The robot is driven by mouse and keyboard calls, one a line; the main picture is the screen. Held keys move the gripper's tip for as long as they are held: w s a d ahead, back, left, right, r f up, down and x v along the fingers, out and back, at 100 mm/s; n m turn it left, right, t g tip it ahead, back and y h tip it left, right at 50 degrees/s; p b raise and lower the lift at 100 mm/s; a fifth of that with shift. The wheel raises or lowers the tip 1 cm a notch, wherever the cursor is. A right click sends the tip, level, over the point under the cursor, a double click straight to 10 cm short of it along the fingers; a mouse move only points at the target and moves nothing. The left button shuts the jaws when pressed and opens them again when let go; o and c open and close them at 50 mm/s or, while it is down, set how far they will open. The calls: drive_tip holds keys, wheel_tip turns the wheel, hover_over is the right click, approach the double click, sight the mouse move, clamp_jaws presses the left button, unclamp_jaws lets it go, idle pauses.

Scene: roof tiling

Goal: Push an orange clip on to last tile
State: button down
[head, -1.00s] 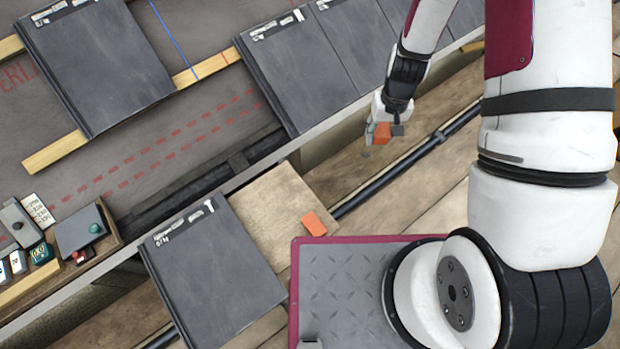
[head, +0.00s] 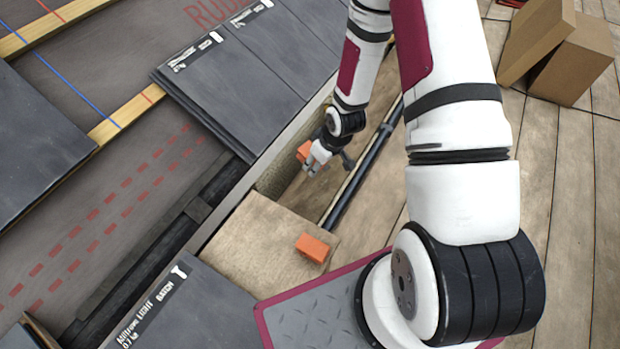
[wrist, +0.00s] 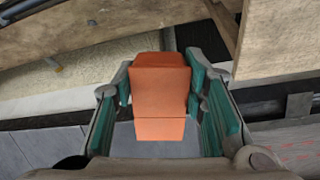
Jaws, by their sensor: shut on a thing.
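My gripper (head: 318,160) is shut on an orange clip (head: 304,150), low beside the eave edge of the roof. In the wrist view the clip (wrist: 160,95) stands between the teal finger pads, pointing away from the palm. The dark grey end tile (head: 205,95) of the laid row lies up and left of the gripper, with a gap between the clip and the tile. Grey slate surface (wrist: 60,148) shows below the clip in the wrist view. The clip's far end hides what lies behind it.
A second orange clip (head: 313,247) lies on a wooden board (head: 255,240). Another tile (head: 175,305) lies at lower left, and one (head: 30,150) at far left. A dark pipe (head: 350,170) runs along the eave. Cardboard boxes (head: 555,50) stand upper right on open plank floor.

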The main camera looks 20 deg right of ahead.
drive_tip(key=w+f+n+t+y+b, duration=0.15)
drive_tip(key=w+f+b, duration=0.25)
drive_tip(key=f+b, duration=0.6)
drive_tip(key=w+a+f+n+b, duration=0.1)
drive_tip(key=w+a+f+b, duration=0.1)
drive_tip(key=w+a, duration=0.3)
drive_tip(key=shift+w+a+y+b, duration=0.3)
drive_tip(key=shift+w+b, duration=0.2)
drive_tip(key=shift+w, duration=1.15)
drive_tip(key=shift+w+a+r+p, duration=0.3)
drive_tip(key=shift+w+a+r, duration=0.3)
drive_tip(key=shift+w, duration=0.25)
drive_tip(key=shift+w+a+r+p, duration=0.25)
drive_tip(key=shift+w+a+r, duration=0.35)
drive_tip(key=shift+w, duration=0.25)
idle(3.1)
